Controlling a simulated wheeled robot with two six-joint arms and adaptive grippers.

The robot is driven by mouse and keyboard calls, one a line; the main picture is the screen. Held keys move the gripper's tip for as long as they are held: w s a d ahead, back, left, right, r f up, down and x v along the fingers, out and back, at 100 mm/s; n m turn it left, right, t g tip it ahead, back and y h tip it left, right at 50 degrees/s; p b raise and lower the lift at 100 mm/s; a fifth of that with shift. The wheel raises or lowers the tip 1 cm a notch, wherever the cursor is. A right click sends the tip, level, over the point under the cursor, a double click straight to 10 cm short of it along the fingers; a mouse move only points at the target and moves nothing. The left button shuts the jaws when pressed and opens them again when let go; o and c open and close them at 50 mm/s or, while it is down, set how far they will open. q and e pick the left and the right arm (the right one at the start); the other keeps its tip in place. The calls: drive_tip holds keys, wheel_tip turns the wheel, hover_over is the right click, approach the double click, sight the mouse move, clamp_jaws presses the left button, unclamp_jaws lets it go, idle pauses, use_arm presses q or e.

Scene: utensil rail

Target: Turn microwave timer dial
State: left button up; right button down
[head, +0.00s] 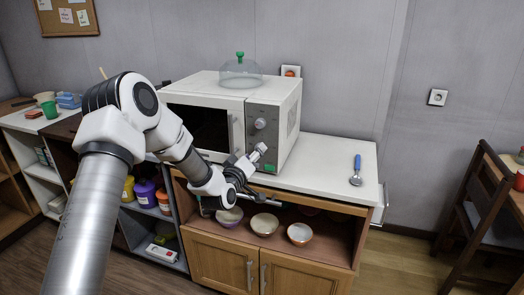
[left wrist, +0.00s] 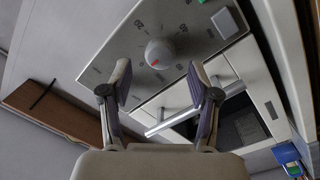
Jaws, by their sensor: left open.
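The microwave (head: 205,90) is white with a dark door window and stands on the counter. Its grey control panel carries a round light timer dial (head: 260,124). The left wrist view shows the dial (left wrist: 160,53) with a red mark and a printed scale around it. My left gripper (head: 254,160) is in front of the panel, below the dial in the head view. In the left wrist view its two fingers (left wrist: 160,86) are apart with nothing between them, and the dial lies beyond the gap. I see no contact with the dial. My right gripper is not in view.
A glass dome (head: 240,73) with a green knob sits on the microwave. The door handle (left wrist: 166,124) is close beyond the fingers. A blue-handled utensil (head: 357,168) lies on the clear counter (head: 325,160) at right. Bowls (head: 264,224) stand on the shelf below.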

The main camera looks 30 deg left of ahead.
use_arm(q)
drive_tip(key=w, duration=0.3)
drive_tip(key=shift+w+a, duration=0.25)
drive_tip(key=shift+a, duration=0.15)
drive_tip(key=c, duration=1.2)
drive_tip(key=shift+o, duration=0.2)
